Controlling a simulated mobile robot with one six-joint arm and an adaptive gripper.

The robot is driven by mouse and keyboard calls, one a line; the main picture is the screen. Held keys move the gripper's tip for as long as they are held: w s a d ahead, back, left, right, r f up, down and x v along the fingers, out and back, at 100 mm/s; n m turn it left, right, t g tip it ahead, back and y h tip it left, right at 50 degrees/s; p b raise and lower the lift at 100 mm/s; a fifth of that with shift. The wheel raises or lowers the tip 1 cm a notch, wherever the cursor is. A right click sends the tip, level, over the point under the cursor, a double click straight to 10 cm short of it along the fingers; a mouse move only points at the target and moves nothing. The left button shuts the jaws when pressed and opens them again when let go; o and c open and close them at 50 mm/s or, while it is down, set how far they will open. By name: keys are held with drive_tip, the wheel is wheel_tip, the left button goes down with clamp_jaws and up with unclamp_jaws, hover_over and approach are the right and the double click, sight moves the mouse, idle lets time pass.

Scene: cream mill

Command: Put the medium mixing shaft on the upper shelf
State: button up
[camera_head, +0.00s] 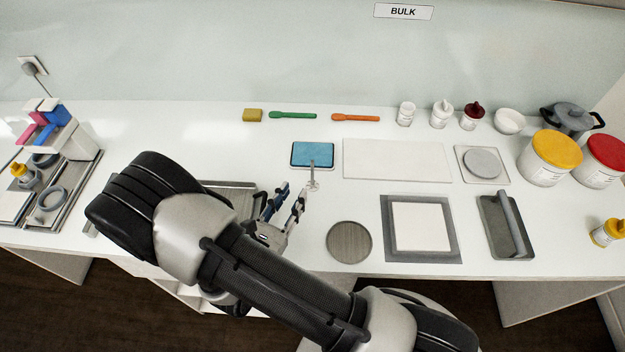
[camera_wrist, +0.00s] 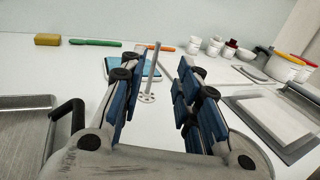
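A thin grey mixing shaft (camera_head: 313,170) stands upright on the white worktop, on a small disc-like foot, just in front of a blue-topped tray. It is the only such shaft I make out, so its size cannot be compared. My gripper (camera_head: 291,196) is open and empty, to the left of the shaft and close to it. In the wrist view the shaft (camera_wrist: 151,72) shows in the gap between the blue-padded fingers (camera_wrist: 158,72), beyond their tips and nearer the left one. No contact is visible. The upper shelf is not clearly in view.
The blue-topped tray (camera_head: 299,154) lies behind the shaft. A round grey disc (camera_head: 349,242) and a framed white pad (camera_head: 421,227) lie to the right. A handled metal tray (camera_wrist: 25,130) is left of my gripper. Bottles and tubs (camera_head: 555,158) stand at the back right.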

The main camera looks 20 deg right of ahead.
sight(312, 163)
drive_tip(key=b+x, duration=0.1)
drive_tip(key=x, duration=1.1)
drive_tip(key=shift+w+d+f, duration=0.15)
drive_tip(key=shift+w+d, duration=0.05)
drive_tip(key=shift+w, duration=0.15)
clamp_jaws()
